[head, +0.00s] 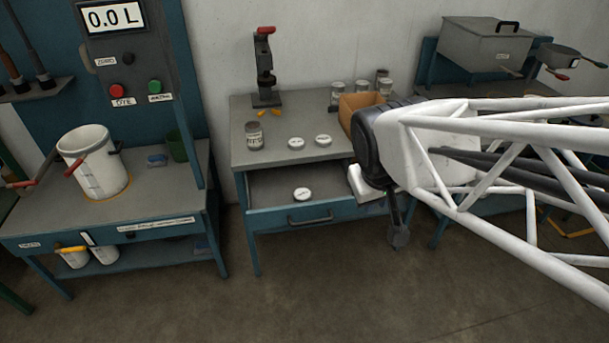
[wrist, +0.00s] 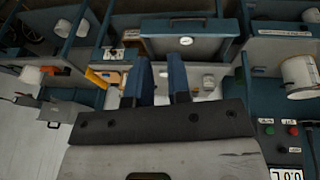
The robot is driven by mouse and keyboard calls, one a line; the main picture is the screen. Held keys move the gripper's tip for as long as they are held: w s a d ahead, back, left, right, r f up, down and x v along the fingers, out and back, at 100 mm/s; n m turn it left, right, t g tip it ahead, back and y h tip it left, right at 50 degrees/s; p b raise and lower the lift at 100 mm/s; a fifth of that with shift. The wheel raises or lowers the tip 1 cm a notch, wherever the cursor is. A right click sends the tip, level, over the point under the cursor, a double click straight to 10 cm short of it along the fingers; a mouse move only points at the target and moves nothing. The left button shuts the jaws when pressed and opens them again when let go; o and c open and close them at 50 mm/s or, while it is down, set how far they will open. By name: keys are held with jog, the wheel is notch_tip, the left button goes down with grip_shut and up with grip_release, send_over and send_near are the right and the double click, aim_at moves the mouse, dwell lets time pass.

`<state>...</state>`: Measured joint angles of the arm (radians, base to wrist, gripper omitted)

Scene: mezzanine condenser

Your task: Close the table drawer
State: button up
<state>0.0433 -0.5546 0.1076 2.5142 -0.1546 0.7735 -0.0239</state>
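The table drawer (head: 268,190) is pulled out from the middle grey-topped table (head: 275,158), and its inside is visible. A round white lid (head: 302,194) lies in it. The blue drawer front has a dark bar handle (head: 310,220). My gripper (head: 398,236) points down at the right end of the drawer front, apart from the handle; my arm hides part of the table's right side. In the wrist view, the scene looks upside down, my gripper (wrist: 161,62) has two blue fingers apart with nothing between them, and the open drawer (wrist: 212,47) lies beyond them.
On the table stand a labelled can (head: 254,136), two white lids (head: 296,143), a red-topped press (head: 265,70) and a cardboard box (head: 358,103). A left bench holds a white bucket (head: 92,160). The floor (head: 290,300) before the drawer is clear.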

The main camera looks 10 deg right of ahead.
jog(key=w+d+f+n, duration=0.1)
jog(key=w, duration=0.1)
jog(key=w+d+f+n+h, duration=0.1)
jog(key=w+d+f, duration=0.1)
jog(key=w, duration=0.1)
jog(key=w+d+f+t, duration=0.1)
jog(key=w+f, duration=0.1)
jog(key=shift+w+d+f+n, duration=0.1)
jog(key=shift+w+d+n, duration=0.05)
jog(key=shift+w+n, duration=0.2)
grip_shut()
jog(key=w+d+f+n+t, duration=0.25)
jog(key=w+f+n, duration=0.25)
jog(key=w+f, duration=0.25)
jog(key=w+a+f+n+y, duration=0.1)
jog(key=a+f+n+y, duration=0.2)
jog(key=f, duration=1.5)
jog(key=shift+f+n+g+y, duration=0.2)
jog(key=shift+n+g+y, duration=0.25)
jog(key=shift+n+y, duration=1.9)
jog(key=shift+w+a+f, duration=0.1)
jog(key=shift+w, duration=0.05)
